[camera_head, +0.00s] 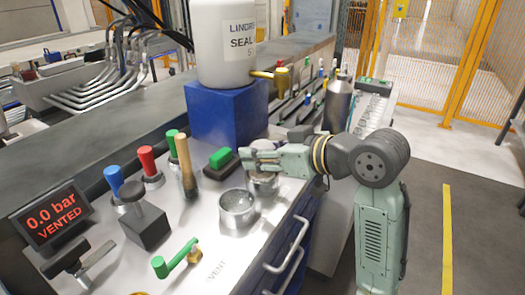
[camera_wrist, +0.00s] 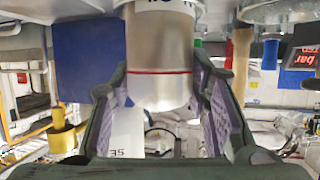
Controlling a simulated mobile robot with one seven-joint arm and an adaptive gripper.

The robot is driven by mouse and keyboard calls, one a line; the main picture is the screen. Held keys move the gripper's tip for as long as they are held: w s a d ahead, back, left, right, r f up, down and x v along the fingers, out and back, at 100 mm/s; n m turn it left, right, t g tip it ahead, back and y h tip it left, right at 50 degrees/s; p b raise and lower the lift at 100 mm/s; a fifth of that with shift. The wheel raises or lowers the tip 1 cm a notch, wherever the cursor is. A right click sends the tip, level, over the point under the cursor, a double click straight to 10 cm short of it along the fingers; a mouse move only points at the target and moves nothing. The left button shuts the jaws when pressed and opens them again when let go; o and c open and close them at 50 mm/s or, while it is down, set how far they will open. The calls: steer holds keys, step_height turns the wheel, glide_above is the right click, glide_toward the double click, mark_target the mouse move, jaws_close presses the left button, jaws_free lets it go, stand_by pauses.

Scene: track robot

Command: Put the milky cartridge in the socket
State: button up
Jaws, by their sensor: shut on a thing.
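My gripper (camera_head: 262,160) is at the right edge of the steel bench top. In the wrist view its two padded fingers (camera_wrist: 165,105) are shut around a pale, silvery cylinder (camera_wrist: 160,88) with a thin red ring, taken as the milky cartridge. Part of its marking shows at the picture's top edge. In the head view the fingers mostly hide it, with a grey body (camera_head: 264,184) below them. I cannot tell whether it touches the bench. An open round metal cup (camera_head: 237,209), possibly the socket, stands just left and nearer; its inside is only partly seen.
A green-topped block (camera_head: 221,158) and wooden-handled brush (camera_head: 185,165) stand left of my gripper. A blue box (camera_head: 228,115) carries a white tank (camera_head: 224,45) behind. A green-handled lever (camera_head: 176,258) is in front. The display (camera_head: 50,215) reads 0.0 bar, VENTED.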

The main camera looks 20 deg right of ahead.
steer(key=shift+f, duration=0.3)
steer(key=o, duration=1.4)
steer(key=shift+r, duration=0.1)
steer(key=shift+r, duration=0.2)
steer(key=b+v, duration=0.1)
steer(key=v, duration=1.1)
